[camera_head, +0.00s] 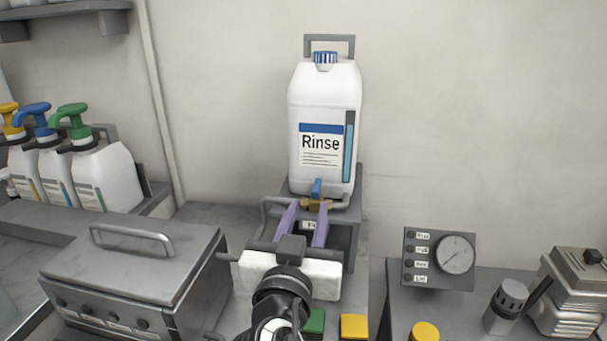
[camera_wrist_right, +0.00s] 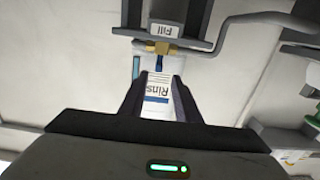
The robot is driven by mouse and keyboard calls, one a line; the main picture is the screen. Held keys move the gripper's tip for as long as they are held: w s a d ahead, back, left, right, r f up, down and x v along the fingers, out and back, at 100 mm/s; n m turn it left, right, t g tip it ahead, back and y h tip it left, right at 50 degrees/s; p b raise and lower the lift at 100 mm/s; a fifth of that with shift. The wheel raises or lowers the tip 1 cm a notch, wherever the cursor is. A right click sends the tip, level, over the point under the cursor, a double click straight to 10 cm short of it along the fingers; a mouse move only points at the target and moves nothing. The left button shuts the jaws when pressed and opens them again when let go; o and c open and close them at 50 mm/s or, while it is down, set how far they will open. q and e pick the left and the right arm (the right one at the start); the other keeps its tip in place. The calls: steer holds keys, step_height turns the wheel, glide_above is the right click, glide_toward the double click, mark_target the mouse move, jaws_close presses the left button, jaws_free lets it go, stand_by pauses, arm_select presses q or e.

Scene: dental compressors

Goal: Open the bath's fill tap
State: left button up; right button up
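The fill tap is a small brass valve (camera_head: 318,204) with a blue lever (camera_head: 316,187), below the front of the white Rinse bottle (camera_head: 324,124). In the wrist view the brass valve (camera_wrist_right: 161,48) sits beside a "Fill" label (camera_wrist_right: 160,30), and its blue lever (camera_wrist_right: 158,63) lies just beyond my fingertips. My right gripper (camera_head: 308,207) is open, its purple-looking fingers pointing at the tap; it also shows in the wrist view (camera_wrist_right: 159,76). Nothing is held between the fingers. Contact with the lever cannot be told. My left gripper is not in view.
A grey lidded box (camera_head: 130,265), possibly the bath, stands left of my right arm. A grey pipe (camera_wrist_right: 255,20) bends beside the tap. A gauge panel (camera_head: 438,259) stands right. Pump bottles (camera_head: 105,178) stand at left. Green and yellow blocks (camera_head: 354,326) lie near the front.

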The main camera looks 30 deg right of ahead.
mark_target(315, 194)
steer(key=p+x, duration=0.1)
steer(key=x, duration=0.7)
steer(key=shift+s+d+r+p, duration=0.1)
steer(key=shift+d+p, duration=0.1)
steer(key=shift+p, duration=0.2)
steer(key=shift+w+d, duration=0.25)
steer(key=shift+w, duration=0.15)
jaws_close()
